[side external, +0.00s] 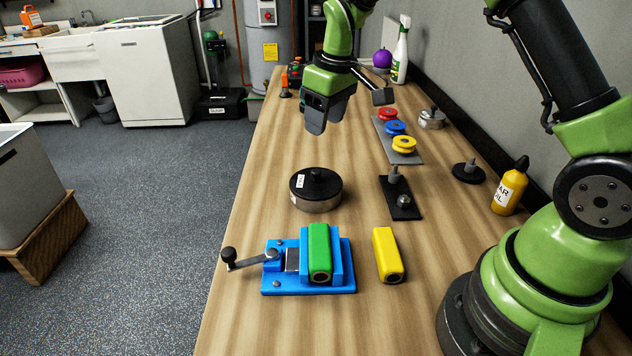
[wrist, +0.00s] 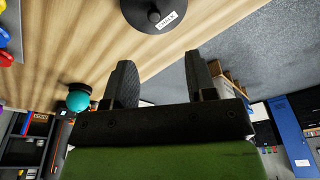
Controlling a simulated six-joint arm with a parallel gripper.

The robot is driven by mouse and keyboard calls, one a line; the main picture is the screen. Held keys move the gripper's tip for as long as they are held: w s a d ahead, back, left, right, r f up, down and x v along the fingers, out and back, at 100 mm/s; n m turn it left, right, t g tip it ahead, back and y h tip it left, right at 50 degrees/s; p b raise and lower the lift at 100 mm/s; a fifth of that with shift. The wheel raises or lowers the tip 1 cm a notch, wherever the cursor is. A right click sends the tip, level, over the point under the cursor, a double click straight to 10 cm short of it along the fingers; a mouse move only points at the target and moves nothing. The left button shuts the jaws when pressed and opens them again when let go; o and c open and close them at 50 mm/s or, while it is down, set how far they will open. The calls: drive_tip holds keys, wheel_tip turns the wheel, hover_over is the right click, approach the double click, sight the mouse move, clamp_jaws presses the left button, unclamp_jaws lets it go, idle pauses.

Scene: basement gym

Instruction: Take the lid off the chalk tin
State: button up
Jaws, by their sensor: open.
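The chalk tin (side external: 316,203) is a short round metal tin standing upright on the wooden bench, left of the middle. Its black lid (side external: 318,181) with a small central knob sits on top, with a white label at the left. In the wrist view the lid (wrist: 140,14) shows at the top edge, partly cut off, with a label reading CHALK. My gripper (side external: 327,116) is above the bench, farther back than the tin and apart from it. In the wrist view its two fingers (wrist: 160,76) are spread with nothing between them.
In front of the tin, a blue vise (side external: 343,266) holds a green block (side external: 319,250); a yellow block (side external: 388,254) lies beside it. A black pegged plate (side external: 409,210), a black knobbed disc (side external: 468,173) and a yellow bottle (side external: 510,188) are to the right. Bench left of the tin is clear.

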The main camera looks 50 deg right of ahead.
hover_over(316, 170)
drive_tip(key=s, duration=0.1)
drive_tip(key=shift+n+g, duration=0.3)
wheel_tip(316, 170, down, 8)
drive_tip(key=shift+s+d+r, duration=0.1)
drive_tip(key=shift+r, duration=0.05)
drive_tip(key=f, duration=0.2)
drive_tip(key=w+f, duration=0.1)
drive_tip(key=f, duration=0.2)
drive_tip(key=shift+f, duration=0.3)
drive_tip(key=shift+c, duration=0.2)
clamp_jaws()
